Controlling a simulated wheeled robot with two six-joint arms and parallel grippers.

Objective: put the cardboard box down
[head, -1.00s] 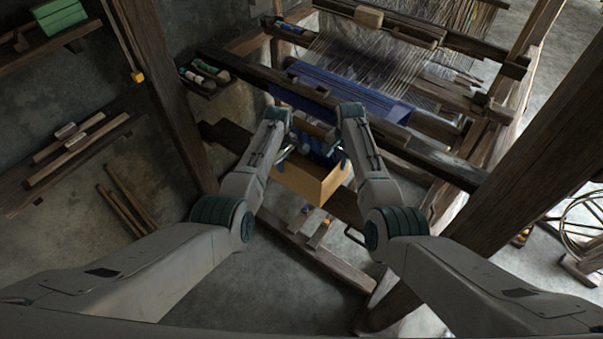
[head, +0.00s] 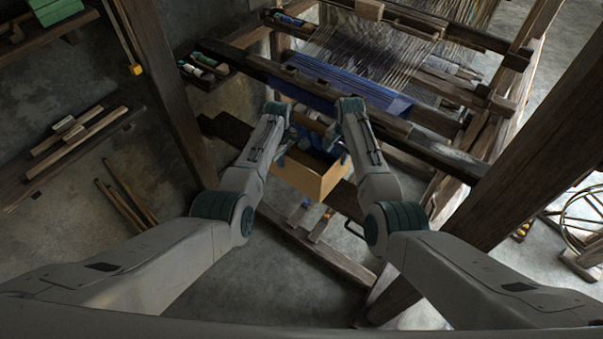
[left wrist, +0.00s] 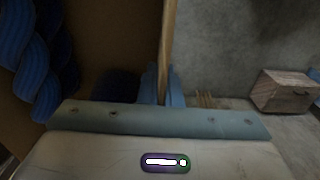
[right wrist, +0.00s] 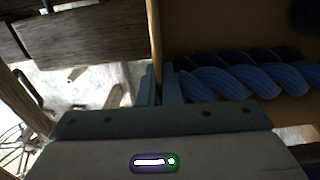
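The cardboard box (head: 308,179) is open-topped and hangs between my two grippers in front of the loom. Twisted blue yarn lies inside; it shows in the left wrist view (left wrist: 30,50) and the right wrist view (right wrist: 240,80). My left gripper (left wrist: 162,85) is shut on one wall of the box, whose edge runs up between the fingers. My right gripper (right wrist: 159,85) is shut on the opposite wall in the same way. In the head view, the box overlaps a dark wooden bench plank (head: 228,132); I cannot tell whether its bottom touches it.
The loom (head: 400,125) with blue cloth stands just beyond the box. A post (head: 165,100) rises at left and a thick beam (head: 535,150) slants at right. A wall shelf (head: 60,160) is at far left.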

